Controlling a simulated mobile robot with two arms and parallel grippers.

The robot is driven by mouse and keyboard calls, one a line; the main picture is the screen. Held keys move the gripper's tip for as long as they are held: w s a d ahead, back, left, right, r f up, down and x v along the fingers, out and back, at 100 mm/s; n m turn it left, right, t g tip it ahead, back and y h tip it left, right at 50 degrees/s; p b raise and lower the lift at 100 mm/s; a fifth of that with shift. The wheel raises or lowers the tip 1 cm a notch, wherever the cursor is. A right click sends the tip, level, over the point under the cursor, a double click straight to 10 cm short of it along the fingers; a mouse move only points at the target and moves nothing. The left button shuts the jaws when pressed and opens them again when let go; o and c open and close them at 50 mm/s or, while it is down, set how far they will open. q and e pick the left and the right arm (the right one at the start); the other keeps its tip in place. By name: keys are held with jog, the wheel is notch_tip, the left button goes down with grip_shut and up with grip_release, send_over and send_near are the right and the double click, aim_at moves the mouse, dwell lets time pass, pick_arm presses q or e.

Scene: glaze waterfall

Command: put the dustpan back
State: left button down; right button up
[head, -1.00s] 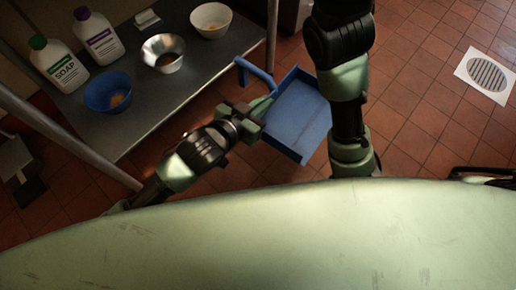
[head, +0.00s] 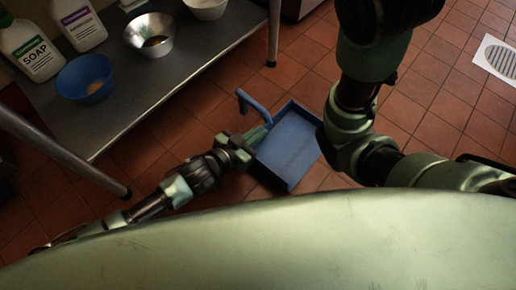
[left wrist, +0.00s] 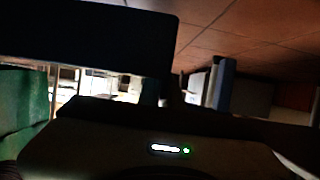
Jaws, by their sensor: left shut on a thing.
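The blue dustpan (head: 288,150) is in the middle of the head view, over the red tiled floor, with its open tray facing up. Its bent handle (head: 254,106) rises at the tray's far left corner. My left gripper (head: 260,134) is shut on the dustpan at its left side, by the handle; the exact grip is hard to see. The left wrist view is dark, with a blue upright piece (left wrist: 223,84) that may be part of the dustpan. My right arm crosses the right of the head view, and its gripper is out of the picture.
A metal table (head: 165,85) stands at the upper left, with a blue bowl (head: 86,80), a steel bowl (head: 149,35), a white bowl (head: 206,8) and a soap bottle (head: 31,48). Its legs reach the floor.

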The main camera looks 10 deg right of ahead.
pick_arm(q)
notch_tip(320, 180, down, 6)
jog(key=b, duration=0.4)
jog(key=shift+f, duration=0.15)
jog(key=c, duration=2)
grip_release()
jog(key=shift+f, duration=0.1)
jog(key=o, duration=0.4)
jog(key=shift+s+a+r+p, duration=0.15)
jog(key=shift+a+r+p, duration=0.1)
jog(key=shift+r+p, duration=0.15)
jog(key=p+v, duration=0.7)
jog(key=v, duration=0.4)
jog(key=shift+a, duration=0.15)
